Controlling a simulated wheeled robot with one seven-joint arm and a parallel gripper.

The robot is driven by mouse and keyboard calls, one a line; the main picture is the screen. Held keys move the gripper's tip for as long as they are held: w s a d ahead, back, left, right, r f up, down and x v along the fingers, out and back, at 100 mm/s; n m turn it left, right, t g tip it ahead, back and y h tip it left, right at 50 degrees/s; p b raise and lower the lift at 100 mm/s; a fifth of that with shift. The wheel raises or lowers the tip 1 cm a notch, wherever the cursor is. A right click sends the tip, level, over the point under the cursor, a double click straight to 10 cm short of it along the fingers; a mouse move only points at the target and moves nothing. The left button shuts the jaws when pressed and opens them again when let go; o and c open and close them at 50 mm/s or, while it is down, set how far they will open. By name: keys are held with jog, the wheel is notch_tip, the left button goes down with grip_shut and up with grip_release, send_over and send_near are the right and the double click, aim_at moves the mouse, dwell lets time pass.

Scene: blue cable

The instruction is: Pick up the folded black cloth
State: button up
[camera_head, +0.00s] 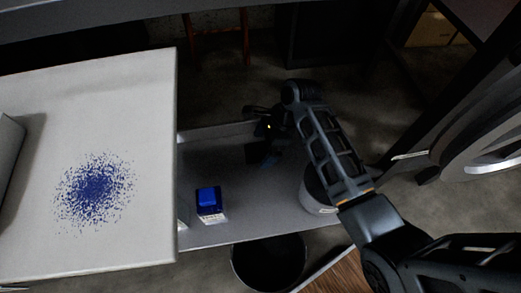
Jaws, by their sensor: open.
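A dark, flat patch (262,153) lies on the grey surface (235,165), just below my gripper in the picture. It looks like the folded black cloth, but it is dim and partly hidden, so its folds and edges do not show clearly. My gripper (260,133) is open, at the far end of my arm, which reaches in from the lower right. It is over or close beside the dark patch. I cannot tell whether the fingers touch it.
A blue box (209,202) stands on the grey surface, left of the patch. A pale round container (317,197) stands at its right, partly behind my arm. A white table (130,110) with blue specks fills the left. A black round bin (268,264) is in front.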

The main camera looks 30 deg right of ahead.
aim_at(262, 149)
jog(key=shift+a+f, duration=0.2)
jog(key=shift+f, duration=0.3)
jog(key=c, duration=1.1)
notch_tip(262, 149, up, 10)
jog(key=shift+r+p, duration=0.1)
jog(key=shift+p, duration=0.65)
jog(key=shift+w, duration=0.1)
jog(key=o, duration=0.4)
jog(key=c, duration=0.3)
